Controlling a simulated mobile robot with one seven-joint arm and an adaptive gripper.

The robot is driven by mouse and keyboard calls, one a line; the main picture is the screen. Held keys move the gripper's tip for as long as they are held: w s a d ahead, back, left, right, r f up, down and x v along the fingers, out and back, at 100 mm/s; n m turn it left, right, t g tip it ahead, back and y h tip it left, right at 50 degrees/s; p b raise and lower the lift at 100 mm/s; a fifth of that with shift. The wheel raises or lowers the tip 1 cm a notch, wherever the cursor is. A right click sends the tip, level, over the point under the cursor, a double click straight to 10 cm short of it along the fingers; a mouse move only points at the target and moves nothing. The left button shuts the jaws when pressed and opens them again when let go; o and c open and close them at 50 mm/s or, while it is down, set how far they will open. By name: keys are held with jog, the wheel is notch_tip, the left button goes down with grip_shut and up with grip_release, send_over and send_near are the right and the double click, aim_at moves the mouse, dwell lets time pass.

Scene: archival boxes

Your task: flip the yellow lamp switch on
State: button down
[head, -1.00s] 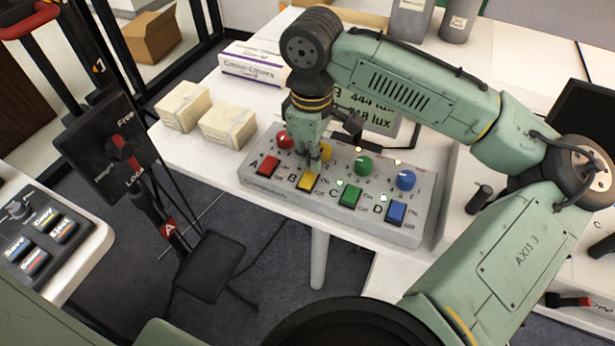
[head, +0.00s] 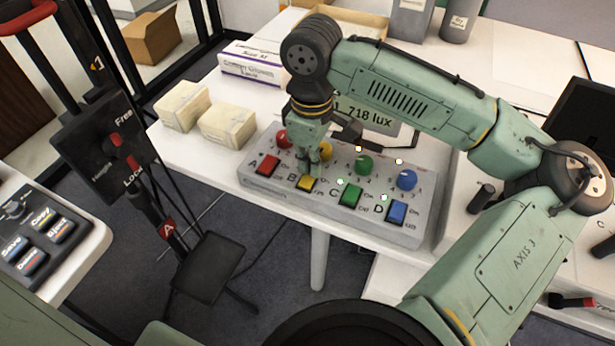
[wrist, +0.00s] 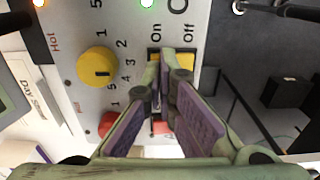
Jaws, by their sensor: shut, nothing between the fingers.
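The yellow switch B (head: 306,184) sits on the grey control panel (head: 258,188), second from left in the row of coloured switches. My gripper (head: 314,172) is shut and empty, pointing down at the switch's upper part and partly covering it. In the wrist view, my fingertips (wrist: 168,76) are over the yellow switch (wrist: 186,61), at its On and Off labels. Whether they touch it, and which way the switch is tilted, I cannot tell. The yellow knob (wrist: 98,67) is beside it, and also shows behind my gripper in the head view (head: 326,149).
Red switch A (head: 267,164), green switch C (head: 350,194) and blue switch D (head: 397,212) flank it. A lux display (head: 372,115) stands behind the panel. Two cream boxes (head: 228,124) are to the left. Small lights are lit around the green and blue columns.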

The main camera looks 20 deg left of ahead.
jog(key=shift+f, duration=0.35)
notch_tip(320, 180, up, 7)
jog(key=p, duration=0.6)
jog(key=shift+r+p, duration=0.1)
jog(key=shift+p, duration=0.3)
dwell(0.4)
